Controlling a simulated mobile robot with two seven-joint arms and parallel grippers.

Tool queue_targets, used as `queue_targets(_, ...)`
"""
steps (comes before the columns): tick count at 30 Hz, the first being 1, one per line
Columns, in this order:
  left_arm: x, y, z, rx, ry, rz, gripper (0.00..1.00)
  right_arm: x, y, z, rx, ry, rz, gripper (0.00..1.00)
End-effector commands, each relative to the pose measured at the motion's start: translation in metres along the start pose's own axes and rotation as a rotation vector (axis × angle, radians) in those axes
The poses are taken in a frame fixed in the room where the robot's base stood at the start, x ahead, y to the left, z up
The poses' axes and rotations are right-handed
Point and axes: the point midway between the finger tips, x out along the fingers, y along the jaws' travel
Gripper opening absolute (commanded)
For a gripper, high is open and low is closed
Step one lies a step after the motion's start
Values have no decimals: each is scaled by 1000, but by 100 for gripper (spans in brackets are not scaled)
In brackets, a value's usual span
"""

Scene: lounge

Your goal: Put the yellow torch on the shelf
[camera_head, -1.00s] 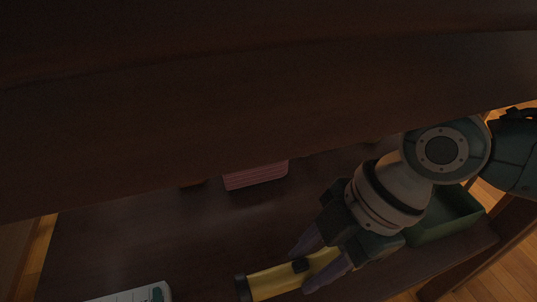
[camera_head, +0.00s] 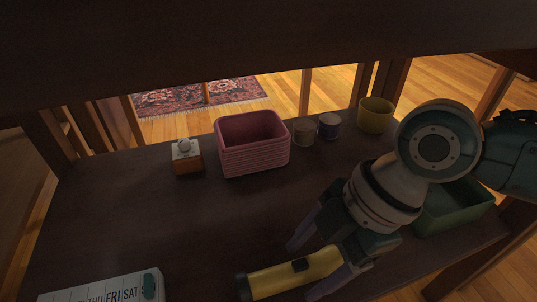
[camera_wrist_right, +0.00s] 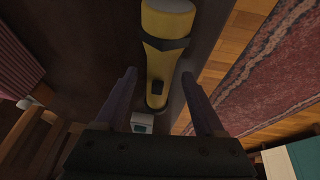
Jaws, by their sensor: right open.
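The yellow torch (camera_head: 268,283) has a black end cap and a black switch. It lies on the dark wooden shelf board (camera_head: 150,235) near the front edge in the head view. My right gripper (camera_head: 303,270) is open, with one finger on each side of the torch. In the right wrist view the torch (camera_wrist_right: 168,25) runs between the two spread fingers (camera_wrist_right: 158,76), with gaps beside it. Part of the torch is hidden by the gripper in the head view. My left gripper is not in view.
On the board stand a pink basket (camera_head: 235,162), a small orange-and-white box (camera_head: 187,160), two small jars (camera_head: 329,125), a yellow cup (camera_head: 375,115), a green bin (camera_head: 450,222) and a pill organizer (camera_head: 105,290). A dark board (camera_head: 250,50) overhangs above. The board's left middle is clear.

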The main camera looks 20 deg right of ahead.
Motion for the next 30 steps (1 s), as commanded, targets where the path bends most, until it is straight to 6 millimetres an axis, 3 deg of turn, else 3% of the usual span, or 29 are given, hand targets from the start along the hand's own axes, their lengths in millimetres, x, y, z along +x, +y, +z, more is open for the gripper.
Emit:
queue_targets(5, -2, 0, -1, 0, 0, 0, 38, -3, 0, 0, 0, 0, 1, 71)
queue_targets(11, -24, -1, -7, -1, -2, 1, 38, -36, 1, -2, 0, -1, 1, 71)
queue_targets(21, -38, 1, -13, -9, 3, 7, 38, -64, -21, 74, 5, -4, -3, 71)
queue_targets(30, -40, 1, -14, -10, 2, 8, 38, -77, -29, 105, 1, 0, 0, 71)
